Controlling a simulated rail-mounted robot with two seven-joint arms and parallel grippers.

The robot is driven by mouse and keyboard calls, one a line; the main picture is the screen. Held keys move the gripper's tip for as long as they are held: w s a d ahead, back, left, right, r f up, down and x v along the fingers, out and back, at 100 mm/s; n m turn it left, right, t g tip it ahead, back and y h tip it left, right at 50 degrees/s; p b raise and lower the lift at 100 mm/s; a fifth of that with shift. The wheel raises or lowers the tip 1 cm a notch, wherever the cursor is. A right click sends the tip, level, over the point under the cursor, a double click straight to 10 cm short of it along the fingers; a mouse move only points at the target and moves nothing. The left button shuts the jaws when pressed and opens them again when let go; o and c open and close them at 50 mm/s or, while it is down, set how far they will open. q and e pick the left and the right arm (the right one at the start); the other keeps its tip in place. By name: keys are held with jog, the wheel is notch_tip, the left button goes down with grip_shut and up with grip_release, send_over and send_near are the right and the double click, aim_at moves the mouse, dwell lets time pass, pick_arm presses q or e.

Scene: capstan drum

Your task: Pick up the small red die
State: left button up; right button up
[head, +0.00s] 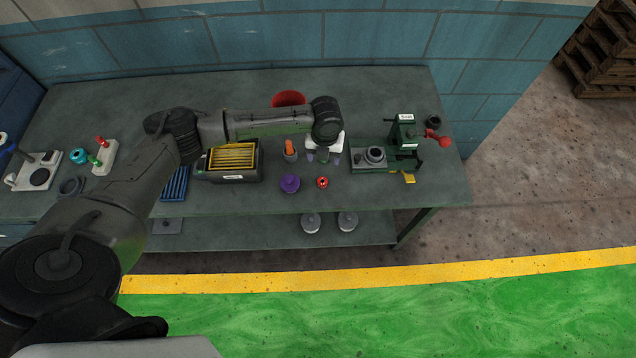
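The small red die (322,182) is a little red ring-like piece with a dark centre. It lies on the grey workbench (240,200) near its front edge, right of a purple knobbed disc (289,184). My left gripper (323,156) is over the bench, a little behind the die in the picture, pointing down. Its two fingers look spread apart, with nothing seen between them. The die is apart from the fingers and fully in sight. My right gripper is not in view.
A green press (404,145) with a red handle stands right of the gripper. An orange-topped item in a grey cup (290,150) stands close to its left. A black box of yellow strips (233,158) is further left. A red container (288,99) is partly behind my arm.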

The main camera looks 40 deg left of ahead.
pick_arm(q)
jog(key=m, duration=0.4)
send_over(322, 181)
jog(key=shift+m, duration=0.3)
jog(key=f, duration=0.8)
jog(key=shift+w+f, duration=0.2)
jog(key=shift+w, duration=0.2)
jog(key=shift+s+f, duration=0.15)
jog(key=shift+f, duration=1.2)
jog(key=shift+s+f, duration=0.15)
jog(key=shift+f, duration=1.2)
jog(key=shift+c, duration=0.3)
jog(key=c, duration=1)
jog(key=shift+r, duration=0.1)
